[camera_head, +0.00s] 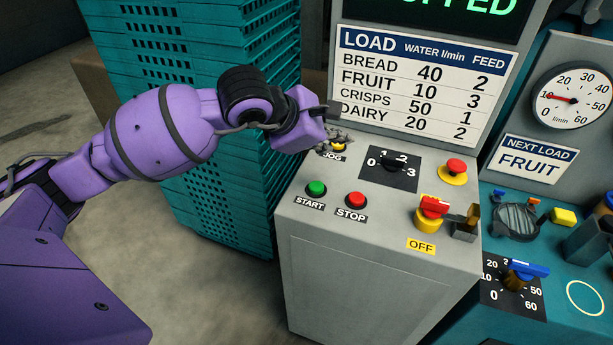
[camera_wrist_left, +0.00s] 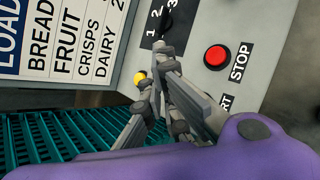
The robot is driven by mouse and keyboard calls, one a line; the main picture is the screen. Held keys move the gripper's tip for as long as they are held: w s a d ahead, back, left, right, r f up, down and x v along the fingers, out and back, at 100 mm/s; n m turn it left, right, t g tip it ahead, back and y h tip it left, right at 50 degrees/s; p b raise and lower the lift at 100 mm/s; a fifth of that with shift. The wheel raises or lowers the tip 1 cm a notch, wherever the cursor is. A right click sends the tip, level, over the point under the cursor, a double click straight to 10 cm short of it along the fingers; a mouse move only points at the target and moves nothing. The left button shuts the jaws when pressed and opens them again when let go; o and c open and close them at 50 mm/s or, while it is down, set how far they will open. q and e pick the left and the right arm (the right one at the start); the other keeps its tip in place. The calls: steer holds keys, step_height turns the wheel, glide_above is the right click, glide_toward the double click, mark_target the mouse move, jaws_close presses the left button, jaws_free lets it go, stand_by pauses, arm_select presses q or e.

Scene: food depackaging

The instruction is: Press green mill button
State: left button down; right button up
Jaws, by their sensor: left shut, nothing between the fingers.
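The green START button (camera_head: 317,188) is on the sloped top of the grey mill panel (camera_head: 380,236), left of the red STOP button (camera_head: 356,200). My left gripper (camera_head: 340,138) is over the panel's upper left part, by the yellow JOG button (camera_head: 338,146), up and right of the green button and apart from it. In the left wrist view its shut, empty fingers (camera_wrist_left: 160,50) lie between the JOG button (camera_wrist_left: 140,78) and the STOP button (camera_wrist_left: 216,56). The green button is hidden there behind the fingers; part of the START label shows. My right gripper is not in view.
A selector dial (camera_head: 390,166), a red mushroom button (camera_head: 456,166) and a red-yellow OFF switch (camera_head: 430,212) share the panel. Behind it a load chart (camera_head: 425,85) stands. Stacked teal crates (camera_head: 215,200) are at left; a teal panel (camera_head: 560,255) is at right.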

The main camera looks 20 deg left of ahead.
arm_select(q)
steer(key=a, duration=0.1)
steer(key=y+b, duration=0.1)
steer(key=b, duration=0.2)
glide_above(316, 187)
steer(key=d, duration=0.2)
step_height(316, 187, down, 9)
steer(key=shift+a+r, duration=0.1)
steer(key=shift+r, duration=0.1)
steer(key=shift+f+b, duration=0.35)
steer(key=shift+f, duration=0.05)
steer(key=shift+w, duration=0.1)
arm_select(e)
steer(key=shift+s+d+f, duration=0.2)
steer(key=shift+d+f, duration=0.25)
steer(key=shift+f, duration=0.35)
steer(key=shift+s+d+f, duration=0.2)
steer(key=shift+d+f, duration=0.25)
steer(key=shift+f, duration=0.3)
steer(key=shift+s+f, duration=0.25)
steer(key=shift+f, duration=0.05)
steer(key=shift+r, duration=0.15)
arm_select(q)
steer(key=shift+f, duration=0.15)
